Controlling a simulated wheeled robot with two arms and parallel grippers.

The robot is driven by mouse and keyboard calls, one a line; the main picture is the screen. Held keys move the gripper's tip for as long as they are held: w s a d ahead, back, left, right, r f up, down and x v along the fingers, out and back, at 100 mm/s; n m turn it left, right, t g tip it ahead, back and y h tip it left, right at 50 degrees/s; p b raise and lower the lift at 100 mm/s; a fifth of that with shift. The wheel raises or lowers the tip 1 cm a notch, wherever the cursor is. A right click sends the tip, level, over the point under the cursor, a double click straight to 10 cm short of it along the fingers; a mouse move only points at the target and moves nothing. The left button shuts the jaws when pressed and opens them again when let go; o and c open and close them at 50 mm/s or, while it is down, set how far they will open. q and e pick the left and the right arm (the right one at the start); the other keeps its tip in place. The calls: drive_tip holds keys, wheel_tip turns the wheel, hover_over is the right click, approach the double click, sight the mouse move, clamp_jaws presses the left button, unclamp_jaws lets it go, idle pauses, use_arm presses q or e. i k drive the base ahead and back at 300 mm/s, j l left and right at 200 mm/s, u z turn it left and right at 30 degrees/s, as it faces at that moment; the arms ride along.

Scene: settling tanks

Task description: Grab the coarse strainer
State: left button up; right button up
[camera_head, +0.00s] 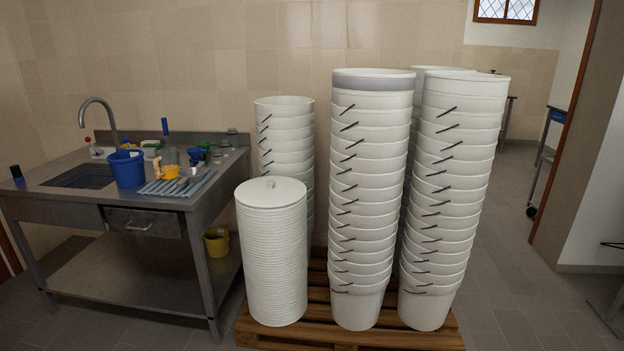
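I cannot make out a coarse strainer for certain. A grey band or ring (373,78) sits around the top of the front middle stack of white buckets (362,200); I cannot tell whether it is a strainer. A steel sink table (225,165) at the left holds small items that are hard to identify: a blue bucket (127,169), a row of grey-blue strips (178,187), and blue, green and yellow pieces near its back. Neither of my grippers is in view.
A wooden pallet (318,336) carries the bucket stacks and a stack of white lids (272,255) at front. Tiled floor (510,300) is free to the right, towards a doorway-like opening.

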sight(190, 176)
drive_tip(key=i+u, duration=0.4)
drive_tip(key=i, duration=0.4)
drive_tip(key=i+l+u, duration=0.15)
drive_tip(key=i+u, duration=0.3)
drive_tip(key=i, duration=0.3)
